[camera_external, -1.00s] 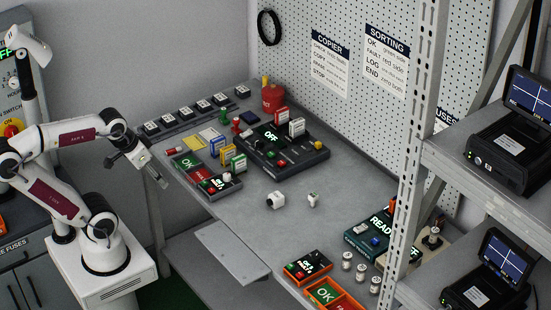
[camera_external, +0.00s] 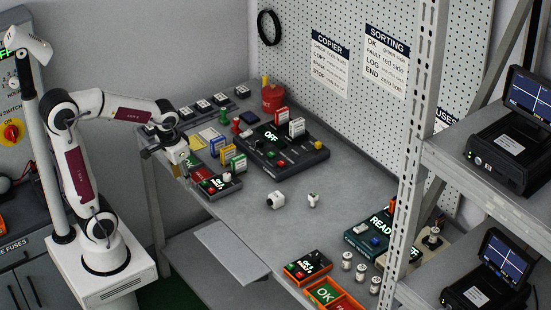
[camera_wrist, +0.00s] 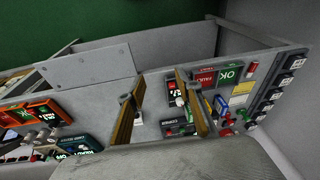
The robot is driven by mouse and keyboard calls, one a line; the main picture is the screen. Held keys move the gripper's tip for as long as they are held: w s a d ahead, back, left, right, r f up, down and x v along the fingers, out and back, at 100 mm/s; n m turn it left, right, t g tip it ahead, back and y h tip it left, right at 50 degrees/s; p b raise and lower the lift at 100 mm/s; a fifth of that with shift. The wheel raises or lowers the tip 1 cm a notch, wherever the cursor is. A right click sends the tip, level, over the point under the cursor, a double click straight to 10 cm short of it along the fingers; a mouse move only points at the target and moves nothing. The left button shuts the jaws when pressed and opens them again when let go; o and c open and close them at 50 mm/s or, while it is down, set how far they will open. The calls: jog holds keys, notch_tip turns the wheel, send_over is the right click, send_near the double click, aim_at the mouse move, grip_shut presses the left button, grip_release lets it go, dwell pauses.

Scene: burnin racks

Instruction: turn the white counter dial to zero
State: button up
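A small counter box (camera_external: 218,184) with a lit display, a red button and a white knob sits at the near end of the grey sorting tray. It also shows between my fingers in the wrist view (camera_wrist: 173,88). A similar counter (camera_external: 307,267) sits at the orange tray; which one bears the white dial is too small to tell. My gripper (camera_external: 181,168) is above the table's left edge, beside the grey tray and left of the counter box. In the wrist view my gripper (camera_wrist: 160,108) has its two fingers wide apart with nothing between them. The dial reading is not legible.
A loose white block (camera_external: 276,200) and a small white piece (camera_external: 313,200) lie mid-table. An orange tray (camera_external: 333,294) is at the front.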

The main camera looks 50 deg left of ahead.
aim_at(227, 175)
jog(key=w+a+f+n, duration=0.1)
jog(key=w+f, duration=0.1)
jog(key=w, duration=0.2)
jog(key=w+a+f+n+y, duration=0.1)
jog(key=w+f+n, duration=0.1)
jog(key=w, duration=0.3)
jog(key=w+a+f+n, duration=0.1)
jog(key=w+f, duration=0.1)
jog(key=w, duration=0.3)
jog(key=shift+w+f+n+y, duration=0.1)
jog(key=shift+f+n+y, duration=0.15)
jog(key=shift+n+y, duration=0.15)
jog(key=shift+w+a+r+n+t, duration=0.15)
jog(key=shift+w+r+n+t, duration=0.2)
jog(key=shift+w+n, duration=0.55)
jog(key=shift+w+a+r+n+t, duration=0.15)
jog(key=shift+w+r+n, duration=0.3)
jog(key=shift+w+n, duration=0.4)
jog(key=shift+f, duration=0.15)
jog(key=shift+x, duration=3.8)
jog(key=shift+a, duration=0.1)
grip_shut()
